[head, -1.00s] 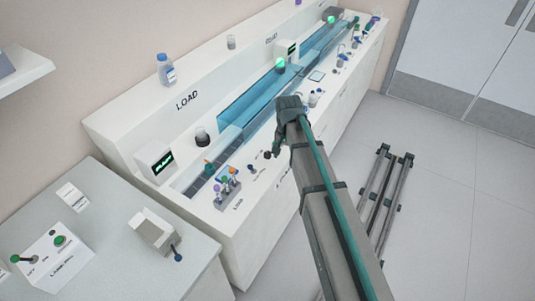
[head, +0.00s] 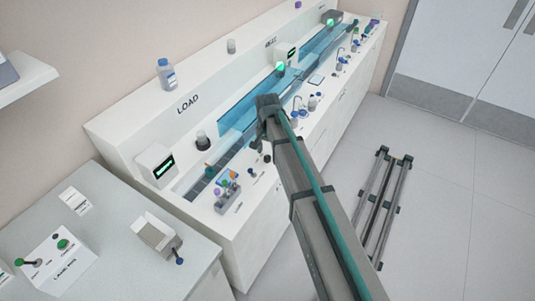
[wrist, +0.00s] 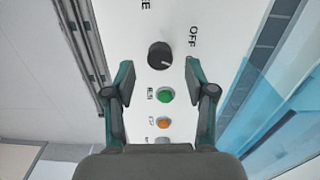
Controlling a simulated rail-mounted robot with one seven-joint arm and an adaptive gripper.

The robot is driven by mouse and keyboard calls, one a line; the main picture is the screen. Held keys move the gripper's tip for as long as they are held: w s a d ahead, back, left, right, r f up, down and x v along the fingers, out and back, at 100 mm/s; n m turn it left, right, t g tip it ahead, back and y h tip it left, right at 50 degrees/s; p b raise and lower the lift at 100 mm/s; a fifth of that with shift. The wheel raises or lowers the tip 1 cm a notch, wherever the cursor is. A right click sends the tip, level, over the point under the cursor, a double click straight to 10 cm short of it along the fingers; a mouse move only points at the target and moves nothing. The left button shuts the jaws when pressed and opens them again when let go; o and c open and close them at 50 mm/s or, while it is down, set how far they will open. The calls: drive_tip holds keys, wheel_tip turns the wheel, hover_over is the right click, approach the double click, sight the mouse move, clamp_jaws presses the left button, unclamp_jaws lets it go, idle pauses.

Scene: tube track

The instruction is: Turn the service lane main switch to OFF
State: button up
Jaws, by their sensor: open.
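In the wrist view a round black knob (wrist: 158,55) sits on a white panel. A small pale mark shows on its lower right side.
A green button (wrist: 165,96), an orange button (wrist: 162,122) and a grey one are below the knob. A tube rack (head: 228,190) and blue clear guards (head: 245,104) are on the long bench.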

sight(267, 159)
drive_tip(key=shift+f, duration=1.4)
clamp_jaws()
drive_tip(key=shift+n, duration=0.3)
drive_tip(key=n, duration=0.3)
drive_tip(key=n+b, duration=0.1)
drive_tip(key=n, duration=0.4)
drive_tip(key=shift+n, duration=0.3)
